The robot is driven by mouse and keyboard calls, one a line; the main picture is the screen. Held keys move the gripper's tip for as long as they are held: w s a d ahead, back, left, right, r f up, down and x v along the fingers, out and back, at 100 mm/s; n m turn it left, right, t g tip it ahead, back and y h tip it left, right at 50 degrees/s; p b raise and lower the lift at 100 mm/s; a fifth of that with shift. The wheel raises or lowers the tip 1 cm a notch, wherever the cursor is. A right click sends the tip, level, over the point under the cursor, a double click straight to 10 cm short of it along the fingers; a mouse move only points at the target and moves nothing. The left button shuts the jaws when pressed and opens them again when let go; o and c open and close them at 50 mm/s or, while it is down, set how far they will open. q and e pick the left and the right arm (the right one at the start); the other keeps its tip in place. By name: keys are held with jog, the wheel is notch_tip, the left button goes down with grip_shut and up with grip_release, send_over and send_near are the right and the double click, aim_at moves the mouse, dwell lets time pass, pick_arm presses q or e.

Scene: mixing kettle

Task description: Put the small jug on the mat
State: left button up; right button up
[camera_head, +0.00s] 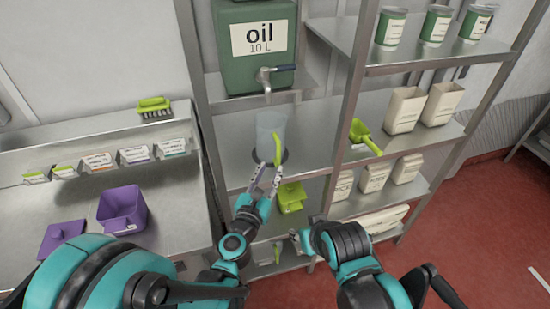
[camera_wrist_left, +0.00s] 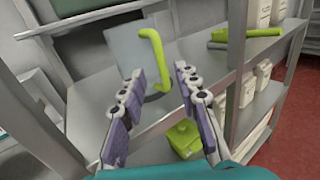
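The small jug (camera_head: 267,130) is clear, with a bright green handle (camera_head: 278,148). It stands upright on the middle shelf below the tap of the green oil container. A dark round patch, seemingly the mat (camera_head: 285,157), shows around its base; most of it is hidden by the jug. My left gripper (camera_head: 268,167) is in front of the jug, fingers pointing at the handle. In the left wrist view the jug (camera_wrist_left: 128,52) is beyond the parted fingers, and the handle's lower end shows between them. My right gripper (camera_head: 299,238) is low, beside the lower shelves, its fingers unclear.
The oil container (camera_head: 255,65) and its tap (camera_head: 272,75) are above the jug. A shelf post (camera_head: 347,120) stands to the right, with a green scoop (camera_head: 364,135) and white containers (camera_head: 406,108) beyond. A green box (camera_head: 291,197) is on the shelf below. A purple bin (camera_head: 122,209) is left.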

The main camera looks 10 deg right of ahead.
pick_arm(q)
jog(key=s+a+r+m+g, duration=0.25)
jog(key=a+r+m, duration=0.2)
jog(key=m, duration=0.55)
jog(key=s+a+f+m+g+y, duration=0.2)
jog(key=s+a+m, duration=0.3)
jog(key=a, duration=0.3)
jog(key=s+a+f+m+g+y, duration=0.1)
jog(key=s+a+f+m+y, duration=0.2)
jog(key=a+m, duration=0.5)
jog(key=s+a+f+m+g+y, duration=0.2)
jog(key=s+a+m, duration=0.4)
jog(key=a, duration=0.4)
jog(key=s+f+y, duration=0.1)
jog(key=y, duration=0.1)
jog(key=shift+s+m+g+y, duration=0.3)
jog(key=shift+g, duration=0.05)
pick_arm(e)
jog(key=shift+r, duration=0.15)
pick_arm(q)
jog(key=shift+f, duration=0.1)
pick_arm(e)
jog(key=shift+c, duration=0.2)
